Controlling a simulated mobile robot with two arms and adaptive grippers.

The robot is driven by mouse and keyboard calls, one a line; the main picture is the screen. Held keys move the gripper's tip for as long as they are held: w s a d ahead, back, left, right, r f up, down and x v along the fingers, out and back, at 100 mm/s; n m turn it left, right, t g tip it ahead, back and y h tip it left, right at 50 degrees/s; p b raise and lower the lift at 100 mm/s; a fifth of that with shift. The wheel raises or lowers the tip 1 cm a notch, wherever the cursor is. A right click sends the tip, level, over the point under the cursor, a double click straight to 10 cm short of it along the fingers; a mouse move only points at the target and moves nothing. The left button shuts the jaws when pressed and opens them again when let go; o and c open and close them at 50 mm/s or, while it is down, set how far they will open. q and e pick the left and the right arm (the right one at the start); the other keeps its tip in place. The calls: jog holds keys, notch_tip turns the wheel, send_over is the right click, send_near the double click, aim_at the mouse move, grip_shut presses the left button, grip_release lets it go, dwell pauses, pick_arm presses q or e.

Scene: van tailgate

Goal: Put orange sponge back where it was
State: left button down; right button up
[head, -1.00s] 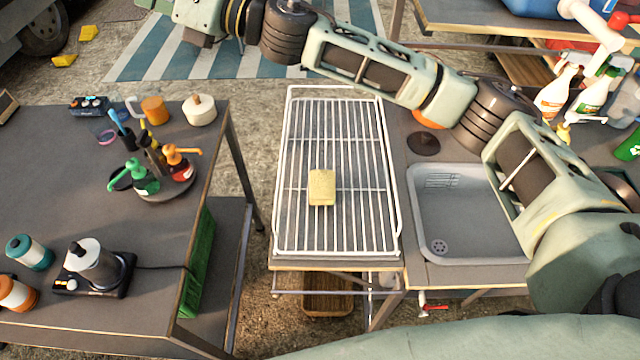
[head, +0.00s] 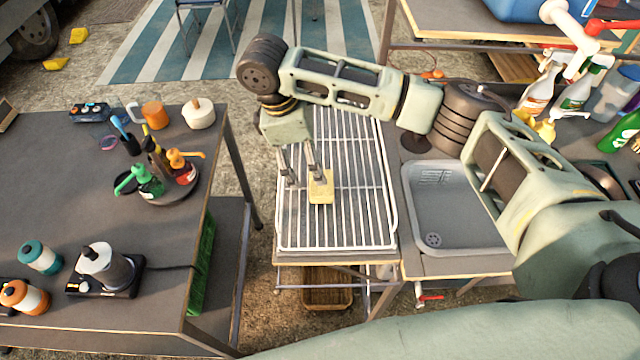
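A pale yellow sponge (head: 320,190), not clearly orange, lies on the white wire rack (head: 350,236) left of the sink. My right gripper (head: 305,178) reaches over the rack from the far side, pointing down. Its two fingers are apart, with nothing seen between them. One finger overlaps the sponge's far edge in the picture and the other is left of it; I cannot tell whether they touch it. My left gripper is not in view.
A grey sink (head: 455,225) is right of the rack, with spray bottles (head: 535,88) behind it. The left table (head: 60,180) holds a bottle caddy (head: 165,192) and a moka pot on a hot plate (head: 105,268). A gap separates this table from the rack.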

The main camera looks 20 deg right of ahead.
aim_at(322, 194)
jog(key=shift+s+d+f, duration=0.1)
jog(key=shift+s+d, duration=0.15)
jog(key=shift+s, duration=0.2)
jog(key=shift+s+d+f+g, duration=0.1)
jog(key=shift+f+g, duration=0.2)
jog(key=shift+f, duration=0.05)
jog(key=p+x, duration=0.2)
jog(key=x, duration=0.4)
jog(key=shift+d+f, duration=0.15)
jog(key=shift+f, duration=0.3)
jog(key=c, duration=0.8)
jog(key=shift+r, duration=0.1)
